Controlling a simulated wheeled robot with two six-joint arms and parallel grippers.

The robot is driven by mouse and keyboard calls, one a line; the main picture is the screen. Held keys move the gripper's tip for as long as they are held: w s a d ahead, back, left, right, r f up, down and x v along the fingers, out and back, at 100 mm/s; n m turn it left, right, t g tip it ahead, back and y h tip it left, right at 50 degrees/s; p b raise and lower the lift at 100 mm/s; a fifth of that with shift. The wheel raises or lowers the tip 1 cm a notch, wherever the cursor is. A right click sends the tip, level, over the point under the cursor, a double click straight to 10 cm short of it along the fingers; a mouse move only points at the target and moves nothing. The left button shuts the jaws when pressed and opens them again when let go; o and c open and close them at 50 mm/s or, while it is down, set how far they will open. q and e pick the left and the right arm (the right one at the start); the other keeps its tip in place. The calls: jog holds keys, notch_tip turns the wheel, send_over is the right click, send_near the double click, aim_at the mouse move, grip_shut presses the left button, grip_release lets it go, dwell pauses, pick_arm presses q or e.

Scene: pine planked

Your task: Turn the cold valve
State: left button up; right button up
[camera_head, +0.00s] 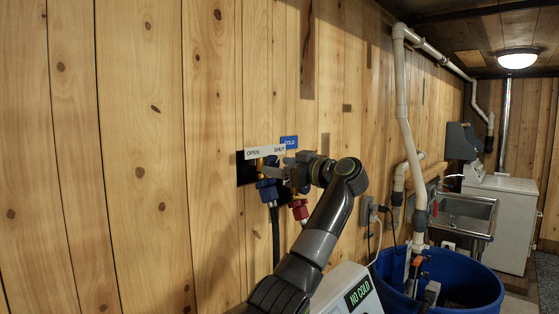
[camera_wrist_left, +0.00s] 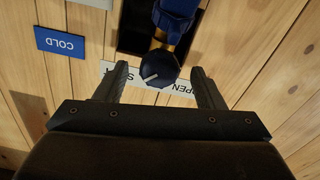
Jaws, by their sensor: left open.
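The cold valve has a round dark blue knob (camera_wrist_left: 158,68) with a white mark pointing toward the lower left in the left wrist view. Its blue body (camera_head: 267,190) shows in the head view, at a dark recess in the wall. A white OPEN/SHUT label (camera_head: 265,152) and a blue COLD sign (camera_head: 289,142) are beside it. My left gripper (camera_head: 278,172) is at the valve. In the left wrist view the open fingers (camera_wrist_left: 160,88) stand either side of the knob, with gaps on both sides. My gripper partly hides the valve in the head view.
A red valve fitting (camera_head: 299,210) hangs close to the right of the blue one. A dark hose runs down from the blue body. A white machine marked NO COLD (camera_head: 341,291) and a blue tub (camera_head: 470,294) stand below and right. The wall left is bare.

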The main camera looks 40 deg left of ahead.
pick_arm(q)
jog(key=shift+w+a, duration=0.1)
jog(key=shift+a, duration=0.45)
pick_arm(e)
jog(key=shift+d+r, duration=0.2)
jog(key=shift+d, duration=0.1)
pick_arm(q)
jog(key=shift+d, duration=0.1)
jog(key=c, duration=1)
jog(key=shift+n, duration=2.8)
jog(key=o, duration=1)
